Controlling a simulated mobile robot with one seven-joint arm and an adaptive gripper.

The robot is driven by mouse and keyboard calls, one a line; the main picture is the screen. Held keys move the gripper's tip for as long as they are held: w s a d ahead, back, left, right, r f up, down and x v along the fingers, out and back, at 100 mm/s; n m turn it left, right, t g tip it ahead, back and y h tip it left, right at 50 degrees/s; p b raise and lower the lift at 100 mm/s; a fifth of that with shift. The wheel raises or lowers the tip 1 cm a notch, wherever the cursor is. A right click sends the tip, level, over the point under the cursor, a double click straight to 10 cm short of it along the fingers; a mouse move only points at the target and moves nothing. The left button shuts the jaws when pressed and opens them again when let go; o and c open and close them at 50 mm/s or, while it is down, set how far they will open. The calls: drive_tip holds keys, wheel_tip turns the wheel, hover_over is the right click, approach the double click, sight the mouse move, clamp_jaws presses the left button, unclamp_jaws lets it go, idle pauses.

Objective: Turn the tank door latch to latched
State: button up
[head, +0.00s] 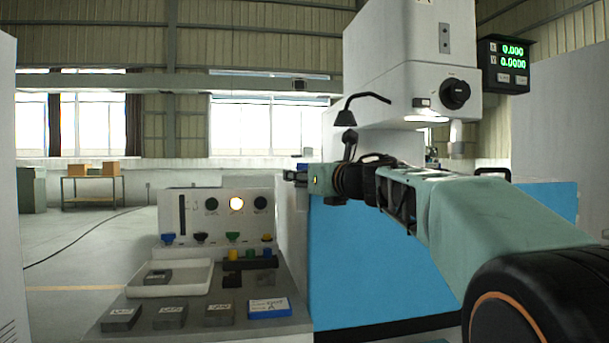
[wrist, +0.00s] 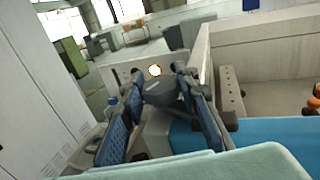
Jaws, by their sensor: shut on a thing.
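The tank door is the large blue panel (head: 375,265) on the front of the machine, and it also shows in the wrist view as a blue surface (wrist: 255,137). My gripper (head: 296,174) is at the upper left corner of this door. In the wrist view my gripper (wrist: 160,82) has its two blue-padded fingers on either side of a dark grey rounded piece (wrist: 163,92) with a pale line on it. It looks like the latch, and the fingers are shut on it. In the head view the latch is hidden behind the gripper.
A grey control console (head: 215,215) with a lit lamp stands left of the door. A white tray (head: 172,290) and several dark blocks lie on its sloping top. The machine head (head: 410,65) overhangs my arm. Open floor (head: 70,245) lies farther left.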

drive_tip(key=shift+f+n+g+y+p, duration=0.15)
drive_tip(key=shift+n+g+y+p, duration=0.15)
drive_tip(key=shift+n+g+y, duration=0.7)
drive_tip(key=o, duration=1.2)
drive_tip(key=shift+c, duration=0.2)
drive_tip(key=v, duration=1.2)
drive_tip(key=shift+f, duration=0.2)
